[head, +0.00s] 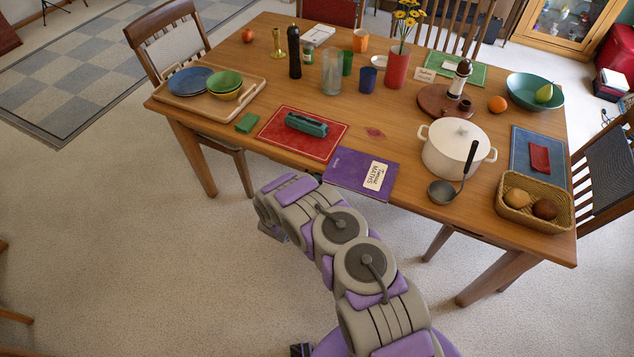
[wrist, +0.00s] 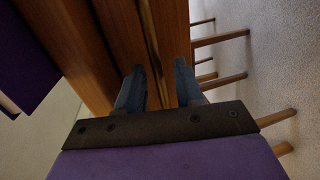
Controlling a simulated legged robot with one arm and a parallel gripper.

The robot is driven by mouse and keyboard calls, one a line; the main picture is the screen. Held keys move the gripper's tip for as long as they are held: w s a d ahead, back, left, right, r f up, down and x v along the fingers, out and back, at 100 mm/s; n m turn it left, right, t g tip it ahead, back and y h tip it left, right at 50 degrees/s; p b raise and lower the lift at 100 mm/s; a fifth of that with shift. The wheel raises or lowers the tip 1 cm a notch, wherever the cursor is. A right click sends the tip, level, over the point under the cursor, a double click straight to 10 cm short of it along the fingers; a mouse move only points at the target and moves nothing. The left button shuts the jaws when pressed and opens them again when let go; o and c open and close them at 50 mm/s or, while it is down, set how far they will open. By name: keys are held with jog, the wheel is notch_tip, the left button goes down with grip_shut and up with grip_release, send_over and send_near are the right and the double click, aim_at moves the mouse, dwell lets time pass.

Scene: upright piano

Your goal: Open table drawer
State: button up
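The wooden table (head: 215,118) stands ahead of me. My arm reaches to its near long edge, beside the purple maths book (head: 345,170). In the head view my gripper's fingers are hidden behind my own arm. In the wrist view, which is turned sideways, my gripper (wrist: 160,78) has two blue-grey fingers spread apart. Wooden edges (wrist: 120,35) of the table front run up between and beyond them, with a dark narrow gap along the wood. I cannot tell which strip is the drawer front, whether the fingers touch it, or whether the drawer is ajar.
Chairs stand around the table. The carpet (head: 130,250) in front is mostly clear.

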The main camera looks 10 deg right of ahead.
jog(key=shift+d, duration=0.1)
grip_shut()
jog(key=shift+s+f, duration=0.1)
dwell(1.2)
